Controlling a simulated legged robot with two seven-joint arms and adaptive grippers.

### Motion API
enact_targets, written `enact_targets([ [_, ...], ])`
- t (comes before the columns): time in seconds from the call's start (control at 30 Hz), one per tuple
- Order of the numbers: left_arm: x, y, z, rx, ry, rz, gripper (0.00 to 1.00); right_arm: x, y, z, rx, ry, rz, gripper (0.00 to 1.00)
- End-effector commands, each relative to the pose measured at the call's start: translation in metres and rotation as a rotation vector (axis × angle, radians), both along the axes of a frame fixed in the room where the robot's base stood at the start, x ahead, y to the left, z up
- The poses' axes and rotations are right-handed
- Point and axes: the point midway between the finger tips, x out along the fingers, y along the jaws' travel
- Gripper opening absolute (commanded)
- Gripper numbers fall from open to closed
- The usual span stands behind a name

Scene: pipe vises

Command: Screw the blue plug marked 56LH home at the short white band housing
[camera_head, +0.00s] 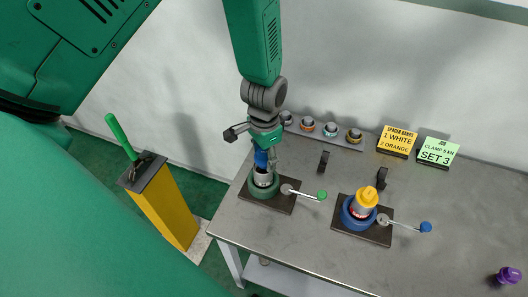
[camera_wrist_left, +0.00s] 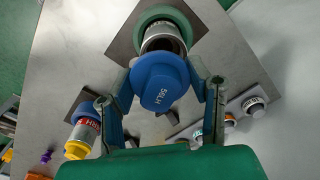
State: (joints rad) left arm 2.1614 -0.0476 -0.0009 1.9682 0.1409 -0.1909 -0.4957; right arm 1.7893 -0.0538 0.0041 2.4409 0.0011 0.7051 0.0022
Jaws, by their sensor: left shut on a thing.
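The blue plug (camera_wrist_left: 160,84), marked 56LH, is between the fingers of my left gripper (camera_wrist_left: 168,88), which is shut on it. In the head view the plug (camera_head: 261,158) stands below the left gripper (camera_head: 262,150), over the grey-white housing (camera_head: 264,179). The housing is clamped in the green round vise (camera_head: 264,192). In the left wrist view the housing (camera_wrist_left: 163,42) shows a dark open mouth beyond the plug, so the plug looks at or just above it. The plug's lower end is hidden; I cannot tell whether it touches. My right gripper is not in view.
A blue vise (camera_head: 358,221) holds a housing with a yellow plug (camera_head: 367,197). A rack (camera_head: 322,130) with several banded fittings lies behind. Signs (camera_head: 397,141) stand at the back right. A purple plug (camera_head: 508,275) stands far right. The green-knobbed vise handle (camera_head: 321,195) sticks out rightward.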

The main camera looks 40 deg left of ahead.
Motion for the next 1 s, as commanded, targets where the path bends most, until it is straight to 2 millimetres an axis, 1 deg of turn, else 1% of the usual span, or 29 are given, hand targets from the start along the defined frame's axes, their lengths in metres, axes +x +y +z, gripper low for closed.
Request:
enact_targets([
  [0.23,0.0,0.0049,-0.0012,-0.005,0.0,0.001,0.17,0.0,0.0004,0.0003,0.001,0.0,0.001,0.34],
  [0.47,0.0001,-0.0008,0.0009,0.0,-0.001,0.0,0.17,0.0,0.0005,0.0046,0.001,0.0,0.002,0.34],
  [0.67,0.0001,-0.0045,0.0012,0.004,-0.001,0.0,0.17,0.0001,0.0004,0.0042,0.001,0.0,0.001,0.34],
  [1.0,0.0001,0.0012,-0.0049,-0.003,-0.001,0.001,0.17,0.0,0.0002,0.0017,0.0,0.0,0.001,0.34],
])
